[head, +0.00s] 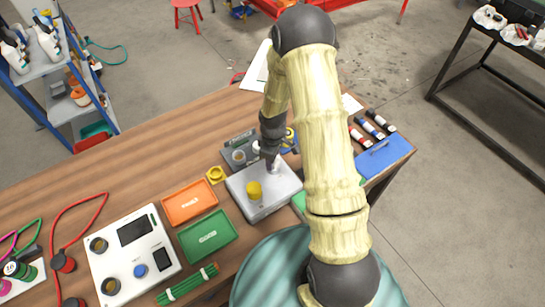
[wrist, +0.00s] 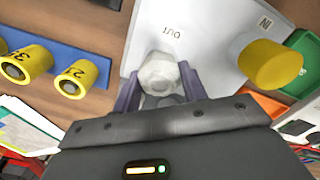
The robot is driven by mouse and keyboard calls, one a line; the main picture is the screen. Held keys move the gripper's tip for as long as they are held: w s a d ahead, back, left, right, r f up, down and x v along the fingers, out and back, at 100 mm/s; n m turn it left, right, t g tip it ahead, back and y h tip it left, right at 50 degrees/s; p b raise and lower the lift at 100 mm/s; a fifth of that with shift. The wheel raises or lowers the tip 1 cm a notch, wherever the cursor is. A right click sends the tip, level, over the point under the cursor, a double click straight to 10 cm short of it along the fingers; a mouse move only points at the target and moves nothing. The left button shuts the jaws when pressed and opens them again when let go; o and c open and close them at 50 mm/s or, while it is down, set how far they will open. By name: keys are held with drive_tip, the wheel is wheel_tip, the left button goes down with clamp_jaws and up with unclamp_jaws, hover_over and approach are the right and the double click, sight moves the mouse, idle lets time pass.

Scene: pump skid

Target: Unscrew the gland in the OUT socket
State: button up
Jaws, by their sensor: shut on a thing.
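The pump block (head: 262,203) is a light grey box on the wooden workbench. In the wrist view its top plate (wrist: 200,45) carries the printed labels OUT and IN. A pale grey hex gland (wrist: 158,73) sits at the OUT label. My gripper (wrist: 160,88) is shut on this gland, with a purple-grey finger on either side of it. The gripper (head: 272,166) comes down on the block from above in the head view. A yellow cylinder (head: 254,190) stands at the IN label, and it also shows in the wrist view (wrist: 270,64). The socket's thread is hidden.
Orange (head: 190,203) and green (head: 207,236) trays lie left of the block. Yellow numbered cylinders (wrist: 82,77) sit on a blue rack (wrist: 50,45). A white panel (head: 133,255) lies further left.

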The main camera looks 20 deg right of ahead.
drive_tip(key=n+p, duration=0.1)
drive_tip(key=n, duration=0.2)
drive_tip(key=shift+r, duration=0.1)
drive_tip(key=shift+s+d+n, duration=0.1)
drive_tip(key=shift+n, duration=0.7)
drive_tip(key=o, duration=1)
drive_tip(key=shift+o, duration=0.2)
drive_tip(key=m, duration=0.3)
drive_tip(key=shift+m, duration=0.8)
